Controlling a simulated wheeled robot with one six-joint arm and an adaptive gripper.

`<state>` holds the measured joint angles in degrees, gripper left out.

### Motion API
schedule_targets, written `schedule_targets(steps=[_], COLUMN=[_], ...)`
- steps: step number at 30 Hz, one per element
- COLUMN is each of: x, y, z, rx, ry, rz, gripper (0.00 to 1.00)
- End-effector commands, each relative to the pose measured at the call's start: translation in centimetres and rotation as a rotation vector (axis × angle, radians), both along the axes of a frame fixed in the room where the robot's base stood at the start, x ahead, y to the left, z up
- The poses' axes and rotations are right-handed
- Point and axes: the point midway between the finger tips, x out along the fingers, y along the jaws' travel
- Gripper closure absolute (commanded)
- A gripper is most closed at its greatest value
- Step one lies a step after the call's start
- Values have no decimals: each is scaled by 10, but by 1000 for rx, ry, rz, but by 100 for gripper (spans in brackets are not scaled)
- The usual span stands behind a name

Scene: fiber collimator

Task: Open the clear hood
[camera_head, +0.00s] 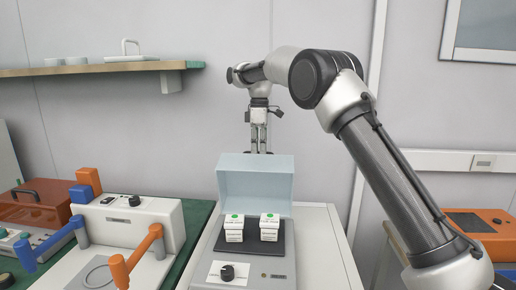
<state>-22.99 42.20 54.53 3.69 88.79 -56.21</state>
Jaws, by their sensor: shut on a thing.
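The clear hood (255,183) is a pale blue, see-through box standing raised at the back of a white instrument (262,272). Its open side faces forward, so the black plate (250,247) below is uncovered. My gripper (259,148) points down at the hood's top edge and is shut on the hood there. The exact spot held is small and partly hidden behind the top edge.
Two white boxes with green dots (234,225) stand on the black plate. Devices with blue and orange levers (137,255) crowd the left. A wall shelf (100,69) is at upper left.

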Motion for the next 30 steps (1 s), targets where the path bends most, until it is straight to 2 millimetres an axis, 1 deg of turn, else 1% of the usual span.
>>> schedule_targets(steps=[6, 7, 10, 19, 22, 26, 30], x=[1, 1, 1, 0, 2, 4, 7], y=[0, 0, 0, 0, 0, 0, -1], z=[2, 2, 2, 2, 8, 28, 54], rx=[1, 1, 0, 0, 1, 1, 2], ry=[-6, -6, -5, -4, -5, -7, -7], rz=[1, 1, 0, 0, 0, 0, 0], gripper=[100, 86, 68, 67, 67, 67, 67])
